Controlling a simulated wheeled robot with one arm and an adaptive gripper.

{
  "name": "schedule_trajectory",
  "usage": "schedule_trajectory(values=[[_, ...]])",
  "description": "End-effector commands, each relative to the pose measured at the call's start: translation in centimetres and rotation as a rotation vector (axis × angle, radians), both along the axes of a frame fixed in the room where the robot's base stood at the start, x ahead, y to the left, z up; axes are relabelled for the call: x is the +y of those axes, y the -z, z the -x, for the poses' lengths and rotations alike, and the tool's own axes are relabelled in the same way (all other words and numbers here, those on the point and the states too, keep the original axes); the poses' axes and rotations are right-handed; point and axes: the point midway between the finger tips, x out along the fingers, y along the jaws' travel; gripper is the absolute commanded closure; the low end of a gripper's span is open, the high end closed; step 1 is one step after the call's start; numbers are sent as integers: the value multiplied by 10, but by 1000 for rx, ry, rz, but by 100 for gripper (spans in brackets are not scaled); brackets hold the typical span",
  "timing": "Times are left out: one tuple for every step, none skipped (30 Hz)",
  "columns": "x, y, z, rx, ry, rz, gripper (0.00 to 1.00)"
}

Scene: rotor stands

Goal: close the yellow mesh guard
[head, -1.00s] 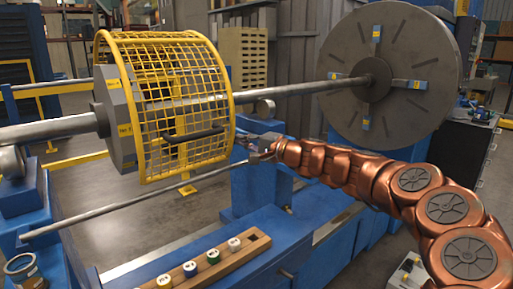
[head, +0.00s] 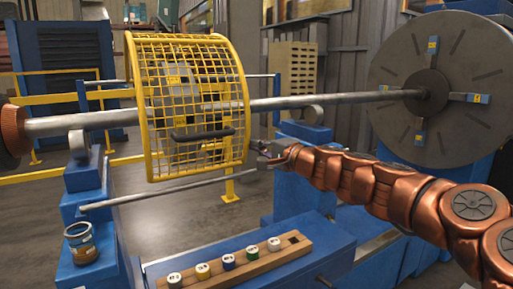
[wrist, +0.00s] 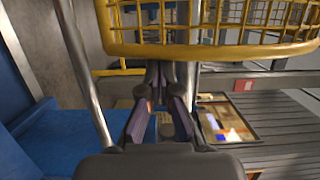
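The yellow mesh guard (head: 195,105) is a curved cage with solid yellow rims, in front of a grey hub on the horizontal shaft in the head view. A dark handle (head: 203,134) runs across its lower front. My gripper (head: 262,152) is just right of the guard's lower right rim, at about handle height or slightly lower, and does not hold the handle. In the wrist view, my gripper (wrist: 161,82) shows two dark fingers with a narrow gap and nothing visible between them. The guard's yellow edge (wrist: 210,52) crosses above and beyond the fingertips there.
A large grey disc (head: 440,90) stands at the right on the shaft (head: 330,98). A thin rod (head: 165,187) runs below the guard. A wooden block (head: 240,262) with several coloured-ringed pieces lies on the blue bench. A jar (head: 81,245) stands at left.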

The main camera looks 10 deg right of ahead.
Motion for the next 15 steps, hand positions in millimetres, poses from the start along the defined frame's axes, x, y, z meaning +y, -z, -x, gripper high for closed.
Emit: schedule_trajectory(values=[[6, 1, 2, 1, -15, 2, 100], [7, 1, 2, 1, -15, 2, 100], [7, 1, 2, 1, -16, 2, 100], [7, 1, 2, 1, -17, 2, 100], [8, 1, 3, 1, -18, 2, 100], [8, 1, 3, 1, -19, 2, 100], [8, 1, 3, 1, -19, 2, 100], [8, 1, 2, 1, -19, 2, 100], [7, 1, 2, 1, -20, 2, 100], [5, 1, 2, 1, -20, 2, 100], [3, 1, 1, 2, -20, 1, 100], [-1, 1, 0, 2, -18, 1, 100], [-5, 1, -1, 2, -15, 1, 100], [-9, 1, -3, 2, -12, 1, 100], [-15, 0, -5, 2, -8, 1, 100]])
